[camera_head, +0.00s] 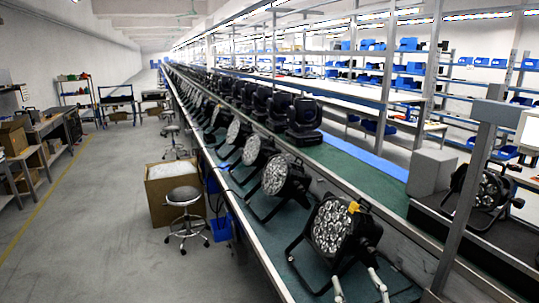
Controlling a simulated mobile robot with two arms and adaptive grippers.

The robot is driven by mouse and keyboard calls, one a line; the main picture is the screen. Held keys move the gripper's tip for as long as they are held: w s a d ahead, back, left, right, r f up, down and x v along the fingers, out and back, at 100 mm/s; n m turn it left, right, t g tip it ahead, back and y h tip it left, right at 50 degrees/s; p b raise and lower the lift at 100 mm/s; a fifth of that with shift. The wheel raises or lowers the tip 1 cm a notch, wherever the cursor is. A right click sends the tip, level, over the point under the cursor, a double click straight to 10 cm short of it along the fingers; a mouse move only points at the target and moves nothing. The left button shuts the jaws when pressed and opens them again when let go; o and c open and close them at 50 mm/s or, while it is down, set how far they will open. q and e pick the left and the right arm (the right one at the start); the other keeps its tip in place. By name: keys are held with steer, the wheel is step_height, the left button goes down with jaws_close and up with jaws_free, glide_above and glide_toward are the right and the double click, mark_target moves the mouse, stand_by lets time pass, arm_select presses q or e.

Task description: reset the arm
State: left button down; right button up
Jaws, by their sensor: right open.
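My right gripper (354,277) shows at the bottom edge, right of centre, as two pale fingers spread apart with nothing between them. It is open and just in front of the nearest par can (330,228), a black lamp with a round face of several lenses and a yellow patch on top. In the picture the fingers overlap the lower part of this lamp's stand; I cannot tell if they touch it. The rest of the right arm is out of frame. My left gripper is not in view.
More par cans (275,177) stand in a row along the green bench (262,226). Moving-head lights (303,116) line the parallel belt behind. A metal post (468,190) rises at the right.

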steer(key=s+d+f+m+g+h, duration=0.3)
steer(key=s+d+f+g+h, duration=0.15)
steer(key=f, duration=0.55)
steer(key=s+a+f+g+y, duration=0.1)
steer(key=s+f+g, duration=0.55)
steer(key=s, duration=0.45)
steer(key=s+a+f+g+y, duration=0.1)
steer(key=s+f+g+y, duration=0.1)
steer(key=s+f+g, duration=0.55)
steer(key=s+f+t+b, duration=0.3)
steer(key=f+b, duration=0.8)
steer(key=f, duration=2.4)
steer(key=s+d+f+g+b, duration=0.1)
steer(key=s+f+b, duration=0.2)
steer(key=s+f, duration=0.3)
steer(key=s+d+f+g+b, duration=0.1)
steer(key=s+f+b, duration=0.3)
steer(key=f, duration=0.9)
steer(key=s+d+f+g+b, duration=0.1)
steer(key=s+f+b, duration=0.3)
steer(key=s+f, duration=0.5)
steer(key=shift+f, duration=0.25)
steer(key=shift+h, duration=0.25)
steer(key=shift+c, duration=0.2)
